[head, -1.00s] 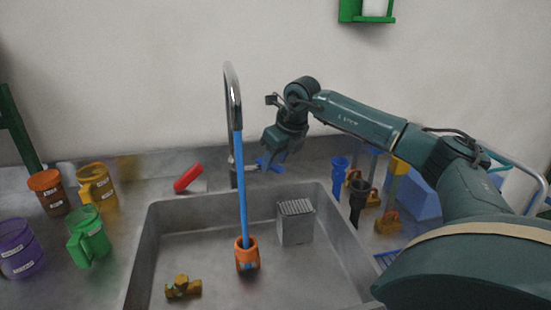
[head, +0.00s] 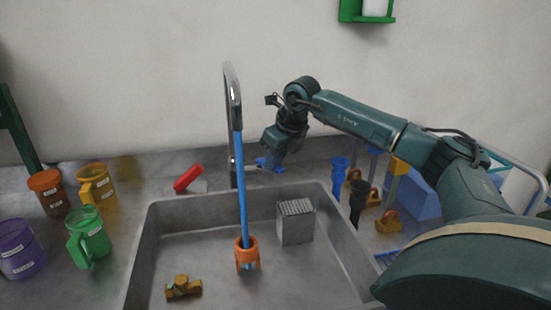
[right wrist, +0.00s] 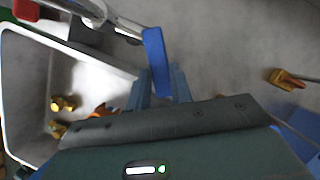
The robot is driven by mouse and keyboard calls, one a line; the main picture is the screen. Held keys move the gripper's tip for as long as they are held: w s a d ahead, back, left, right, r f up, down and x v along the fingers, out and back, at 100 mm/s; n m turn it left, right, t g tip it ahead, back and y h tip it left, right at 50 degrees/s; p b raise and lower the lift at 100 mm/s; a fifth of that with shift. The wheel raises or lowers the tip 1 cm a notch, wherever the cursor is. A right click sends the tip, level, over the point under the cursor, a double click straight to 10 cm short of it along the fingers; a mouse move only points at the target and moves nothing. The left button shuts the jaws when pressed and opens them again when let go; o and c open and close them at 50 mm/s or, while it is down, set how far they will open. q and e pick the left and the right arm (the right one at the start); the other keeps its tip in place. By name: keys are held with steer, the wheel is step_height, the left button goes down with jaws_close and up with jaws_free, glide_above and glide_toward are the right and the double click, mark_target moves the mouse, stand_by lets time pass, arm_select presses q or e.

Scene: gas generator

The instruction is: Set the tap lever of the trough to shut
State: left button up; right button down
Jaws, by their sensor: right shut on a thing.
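The grey metal trough (head: 147,240) is in the middle of the head view, with a tall chrome tap (head: 229,100) at its back edge. A straight blue stream (head: 241,190) runs from the spout down to an orange piece (head: 247,258) in the trough. The blue tap lever (head: 263,163) sticks out to the right of the tap's base; it is large in the right wrist view (right wrist: 155,60). My right gripper (head: 272,162) is shut on the lever, its fingers (right wrist: 158,88) either side of the lever's near end. My left gripper is not in view.
A grey ribbed block (head: 295,225) and a brass fitting (head: 182,288) are in the trough. A red-handled thing (head: 187,178) lies left of the tap. Several mugs, one green (head: 90,238), stand at left. Blue and black upright pieces (head: 357,200) crowd the right rim.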

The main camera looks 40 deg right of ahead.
mark_target(264, 161)
steer(key=shift+a, duration=0.15)
steer(key=shift+w+a+m+h+p, duration=0.15)
steer(key=shift+a+m+h, duration=0.3)
steer(key=shift+m, duration=0.7)
steer(key=shift+w+a+m+h+p, duration=0.15)
steer(key=shift+a+m+h, duration=0.3)
steer(key=shift+m, duration=0.75)
steer(key=shift+w+a+m+h+p, duration=0.15)
steer(key=shift+a+m+h, duration=0.3)
steer(key=shift+m, duration=0.7)
steer(key=shift+s, duration=0.1)
steer(key=c, duration=1.2)
jaws_free()
steer(key=shift+c, duration=0.2)
steer(key=v, duration=1.3)
steer(key=shift+w+r, duration=0.2)
